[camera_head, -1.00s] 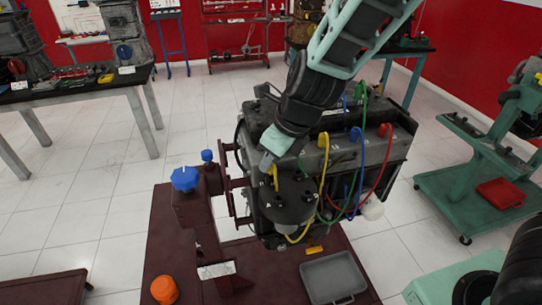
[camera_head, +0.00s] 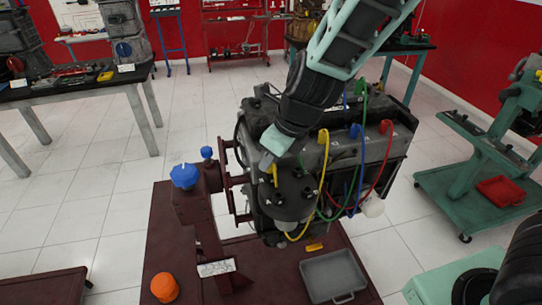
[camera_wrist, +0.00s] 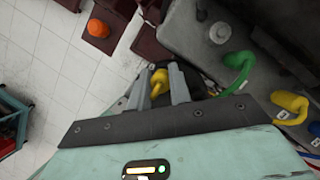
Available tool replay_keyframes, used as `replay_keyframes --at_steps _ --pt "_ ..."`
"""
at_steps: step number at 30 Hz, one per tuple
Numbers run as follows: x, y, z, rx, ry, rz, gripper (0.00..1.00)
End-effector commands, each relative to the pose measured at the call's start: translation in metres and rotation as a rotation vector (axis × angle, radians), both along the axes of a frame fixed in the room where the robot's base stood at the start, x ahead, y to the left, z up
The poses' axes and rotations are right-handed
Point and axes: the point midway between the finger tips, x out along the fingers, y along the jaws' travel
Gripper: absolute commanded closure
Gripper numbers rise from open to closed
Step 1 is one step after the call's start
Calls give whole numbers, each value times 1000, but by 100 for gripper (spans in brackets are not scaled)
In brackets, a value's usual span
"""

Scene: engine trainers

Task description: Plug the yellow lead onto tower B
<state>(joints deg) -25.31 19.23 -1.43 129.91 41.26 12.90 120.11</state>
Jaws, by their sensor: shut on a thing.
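My gripper (camera_head: 269,162) is shut on the yellow lead's end (camera_head: 275,174), above the dark round distributor cap (camera_head: 284,205) at the engine's near end. In the wrist view, the yellow end (camera_wrist: 158,80) sits between the two grey fingers (camera_wrist: 160,86). The lead's wire loops down past the cap. A yellow boot (camera_head: 323,137) stands on the engine top. Short dark towers show on the cap; their letters are unreadable. In the wrist view, my fingers mostly hide the cap. I cannot tell whether the held end touches a tower.
Green (camera_head: 362,88), blue (camera_head: 355,131) and red (camera_head: 386,127) leads rise from the engine, their wires hanging near the cap. A stand with a blue knob (camera_head: 185,177) is to the left. A grey tray (camera_head: 332,276) and an orange knob (camera_head: 164,288) are in front.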

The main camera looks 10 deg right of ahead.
Motion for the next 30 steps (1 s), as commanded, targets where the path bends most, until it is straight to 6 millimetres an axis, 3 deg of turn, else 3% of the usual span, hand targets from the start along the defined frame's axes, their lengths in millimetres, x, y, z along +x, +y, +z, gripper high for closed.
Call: replay_keyframes --at_steps 30 --pt "0 0 -9 1 1 0 100"
